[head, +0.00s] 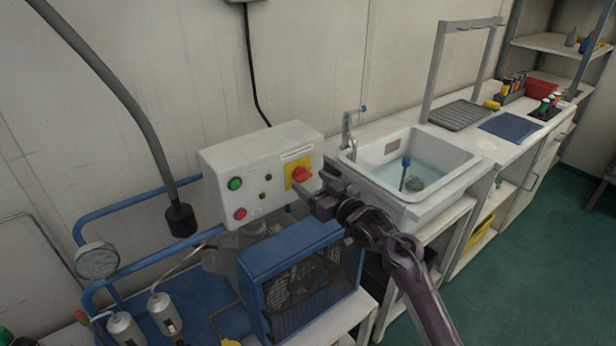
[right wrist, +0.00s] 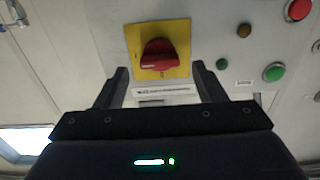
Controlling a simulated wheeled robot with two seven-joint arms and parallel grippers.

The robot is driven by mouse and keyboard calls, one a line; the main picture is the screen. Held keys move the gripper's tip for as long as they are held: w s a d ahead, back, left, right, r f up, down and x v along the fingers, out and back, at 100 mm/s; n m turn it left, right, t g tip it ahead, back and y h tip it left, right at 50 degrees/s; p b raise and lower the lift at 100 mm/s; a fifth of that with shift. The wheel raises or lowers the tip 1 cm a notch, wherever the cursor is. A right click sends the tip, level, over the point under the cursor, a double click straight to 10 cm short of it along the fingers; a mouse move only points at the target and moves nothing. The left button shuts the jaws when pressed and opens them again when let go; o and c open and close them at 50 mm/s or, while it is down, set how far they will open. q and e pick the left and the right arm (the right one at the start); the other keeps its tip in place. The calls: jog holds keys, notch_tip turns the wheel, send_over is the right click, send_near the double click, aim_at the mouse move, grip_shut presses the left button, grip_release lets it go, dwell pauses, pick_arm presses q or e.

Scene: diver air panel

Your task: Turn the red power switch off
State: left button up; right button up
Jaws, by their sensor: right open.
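The red power switch (head: 301,174) is a rotary knob on a yellow plate (head: 290,179), on the front of a white control box (head: 239,150). In the right wrist view the red knob (right wrist: 160,55) sits ahead of my gripper, between the lines of the two fingers. Its handle looks roughly level in that view. My right gripper (head: 315,190) is open and close in front of the box; in the right wrist view the open jaws (right wrist: 160,85) are apart from the knob and hold nothing. My left gripper is not in view.
The box also has a green button (head: 235,184) and a red button (head: 240,214). A blue-framed compressor (head: 300,270) stands below it. A sink (head: 410,170) is to the right, and a hanging grey hose (head: 130,105) and a gauge (head: 97,261) are to the left.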

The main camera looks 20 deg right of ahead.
aim_at(302, 176)
jog(key=shift+x, duration=0.95)
jog(key=shift+w, duration=0.2)
jog(key=c, duration=1)
